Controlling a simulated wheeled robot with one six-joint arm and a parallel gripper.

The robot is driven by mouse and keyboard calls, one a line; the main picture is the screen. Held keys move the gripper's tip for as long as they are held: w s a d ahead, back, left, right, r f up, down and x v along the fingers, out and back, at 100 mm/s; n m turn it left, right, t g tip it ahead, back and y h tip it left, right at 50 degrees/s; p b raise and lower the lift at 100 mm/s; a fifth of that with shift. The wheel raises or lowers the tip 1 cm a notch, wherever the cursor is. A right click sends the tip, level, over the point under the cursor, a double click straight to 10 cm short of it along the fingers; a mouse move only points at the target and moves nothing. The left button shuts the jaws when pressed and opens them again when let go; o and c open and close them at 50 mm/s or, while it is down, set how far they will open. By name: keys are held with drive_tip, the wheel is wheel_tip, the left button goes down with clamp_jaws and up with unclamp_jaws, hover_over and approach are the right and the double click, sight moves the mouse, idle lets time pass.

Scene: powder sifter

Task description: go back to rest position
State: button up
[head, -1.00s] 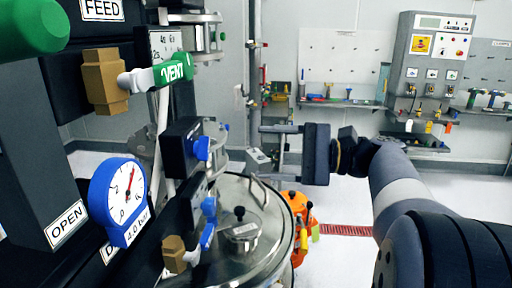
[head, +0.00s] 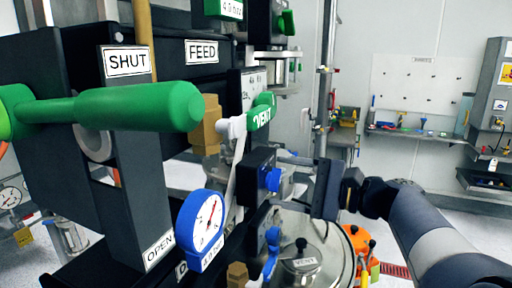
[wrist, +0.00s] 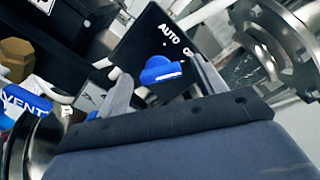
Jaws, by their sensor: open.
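My gripper (head: 281,180) is open and points left at the black control box (head: 252,178) on the machine's front. In the wrist view, the blue knob (wrist: 162,72) on the box's face marked AUTO lies between the two spread fingers of my gripper (wrist: 163,80). The fingers look apart from the knob, with a gap on each side. The same blue knob (head: 272,180) shows in the head view just by the fingertips. My arm reaches in from the lower right.
A long green handle (head: 140,108) juts out at the left, by SHUT and OPEN labels. Floor and wall shelves (head: 415,134) lie beyond, right.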

drive_tip(key=shift+d, duration=0.1)
drive_tip(key=b+v, duration=0.3)
drive_tip(key=v, duration=0.8)
drive_tip(key=p+x, duration=0.3)
drive_tip(key=x, duration=0.8)
drive_tip(key=shift+r, duration=0.1)
drive_tip(key=n+b, duration=0.2)
drive_tip(key=n, duration=0.1)
drive_tip(key=n+b, duration=0.2)
drive_tip(key=b, duration=0.1)
drive_tip(key=shift+s+f+n, duration=0.1)
drive_tip(key=shift+f+n, duration=0.3)
drive_tip(key=n+b, duration=0.3)
drive_tip(key=n, duration=0.2)
drive_tip(key=shift+n, duration=0.4)
drive_tip(key=b+v, duration=0.1)
drive_tip(key=v, duration=0.6)
drive_tip(key=shift+s+d+r, duration=0.1)
